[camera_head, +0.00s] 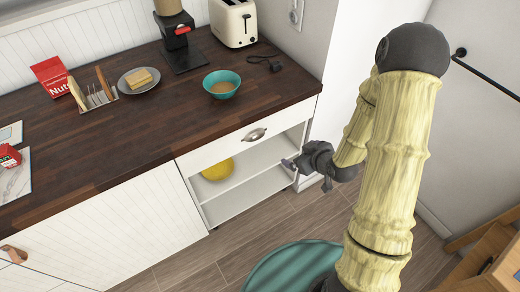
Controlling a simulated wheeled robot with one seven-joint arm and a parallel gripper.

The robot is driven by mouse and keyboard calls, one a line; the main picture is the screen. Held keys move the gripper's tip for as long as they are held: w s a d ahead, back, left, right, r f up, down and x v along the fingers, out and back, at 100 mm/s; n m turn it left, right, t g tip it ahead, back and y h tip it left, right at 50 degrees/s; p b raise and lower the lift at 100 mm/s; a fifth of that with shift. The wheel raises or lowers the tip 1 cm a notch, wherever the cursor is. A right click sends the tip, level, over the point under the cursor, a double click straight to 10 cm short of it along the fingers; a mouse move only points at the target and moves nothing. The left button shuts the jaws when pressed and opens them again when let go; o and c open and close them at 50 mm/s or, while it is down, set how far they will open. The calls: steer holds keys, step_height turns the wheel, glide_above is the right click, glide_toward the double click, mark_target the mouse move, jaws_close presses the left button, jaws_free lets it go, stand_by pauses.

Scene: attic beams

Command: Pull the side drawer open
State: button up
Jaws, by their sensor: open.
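A white drawer (215,153) with a metal cup handle (255,134) sits under the right end of the dark wooden counter. Its front looks about flush with the cabinet, so it appears closed. My gripper (306,175) is open and empty. It is to the right of and below the handle, apart from it, near the right side of the open shelf space under the drawer. One dark finger points left and the other points down. My arm comes in from the right and does not cover the handle.
The open shelf (245,187) below holds a yellow round object (217,168). The counter (150,120) carries a teal bowl (222,84), a toaster (234,22) and a plate (139,81). A green round thing (290,268) is at the bottom. Wooden furniture (490,262) stands lower right.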

steer(key=s+a+f+t+y+b, duration=0.1)
steer(key=a+f+t+y+b, duration=0.1)
steer(key=f, duration=0.3)
steer(key=a+f+m+t+y+b, duration=0.1)
steer(key=f+t+y+b, duration=0.2)
steer(key=f+t+b, duration=0.1)
steer(key=shift+s+a+f+b, duration=0.35)
steer(key=shift+f+b, duration=0.2)
steer(key=shift+b, duration=0.25)
steer(key=shift+w, duration=0.1)
steer(key=p, duration=0.2)
glide_toward(258, 139)
steer(key=x, duration=0.8)
steer(key=shift+w+a+r, duration=0.15)
steer(key=shift+w+a, duration=0.05)
steer(key=shift+w, duration=0.05)
steer(key=c, duration=1.1)
steer(key=shift+c, duration=0.2)
